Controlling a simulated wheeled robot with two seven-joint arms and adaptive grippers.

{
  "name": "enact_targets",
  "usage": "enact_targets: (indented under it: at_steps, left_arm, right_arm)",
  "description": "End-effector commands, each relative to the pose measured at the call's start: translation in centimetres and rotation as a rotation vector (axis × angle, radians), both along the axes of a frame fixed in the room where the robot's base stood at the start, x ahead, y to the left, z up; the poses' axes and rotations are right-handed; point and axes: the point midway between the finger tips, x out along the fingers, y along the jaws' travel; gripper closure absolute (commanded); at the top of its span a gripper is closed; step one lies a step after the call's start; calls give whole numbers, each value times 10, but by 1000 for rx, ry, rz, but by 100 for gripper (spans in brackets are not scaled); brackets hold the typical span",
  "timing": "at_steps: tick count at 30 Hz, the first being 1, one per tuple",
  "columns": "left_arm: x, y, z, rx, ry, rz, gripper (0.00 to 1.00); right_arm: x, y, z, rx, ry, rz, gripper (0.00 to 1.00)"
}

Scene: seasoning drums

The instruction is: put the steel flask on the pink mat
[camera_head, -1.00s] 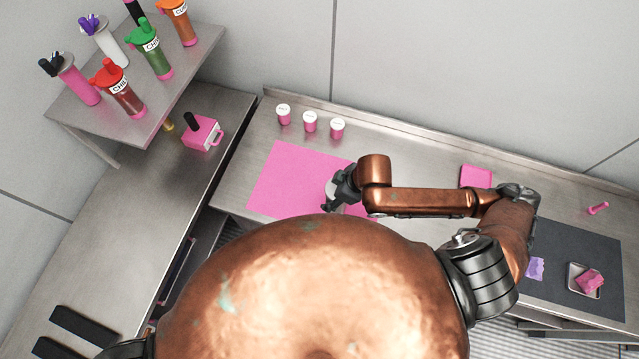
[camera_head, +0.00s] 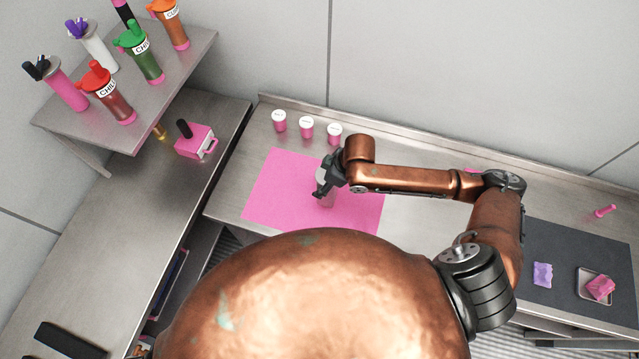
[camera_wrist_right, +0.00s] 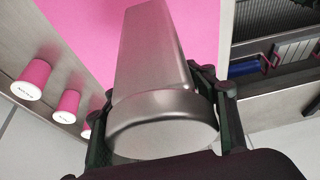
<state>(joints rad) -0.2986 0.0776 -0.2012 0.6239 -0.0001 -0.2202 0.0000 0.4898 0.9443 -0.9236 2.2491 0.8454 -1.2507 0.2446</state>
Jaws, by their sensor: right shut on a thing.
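The pink mat (camera_head: 262,205) lies on the steel counter, in the middle of the head view. My right gripper (camera_head: 325,188) is over the mat and shut on the steel flask (camera_head: 326,201), which is mostly hidden by the gripper there. In the right wrist view the flask (camera_wrist_right: 150,50) is a grey metal body with a wide round cap, between the fingers of my right gripper (camera_wrist_right: 165,125). Its far end is over the pink mat (camera_wrist_right: 85,25). I cannot tell whether its base touches the mat. My left gripper is not in view.
Several pink cups with white lids, one here (camera_head: 306,127), stand behind the mat. A shelf (camera_head: 150,105) with seasoning drums is at the left. A dark mat (camera_head: 570,262) with a small tray (camera_head: 592,297) is at the right.

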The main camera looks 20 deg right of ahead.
Motion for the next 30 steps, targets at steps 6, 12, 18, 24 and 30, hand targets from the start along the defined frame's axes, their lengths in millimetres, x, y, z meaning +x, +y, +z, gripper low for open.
enact_targets:
  at_steps: [6,12,18,24,30]
  left_arm:
    - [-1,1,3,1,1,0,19]
    - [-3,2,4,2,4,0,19]
    - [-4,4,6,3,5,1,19]
    - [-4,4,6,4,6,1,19]
    - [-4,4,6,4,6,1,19]
  right_arm:
    - [23,-2,-27,1,-1,-1,79]
    - [31,-2,-37,1,-2,0,79]
    - [31,-2,-64,1,0,0,79]
    - [32,-2,-68,1,-2,1,79]
    - [31,-3,-70,0,-2,1,45]
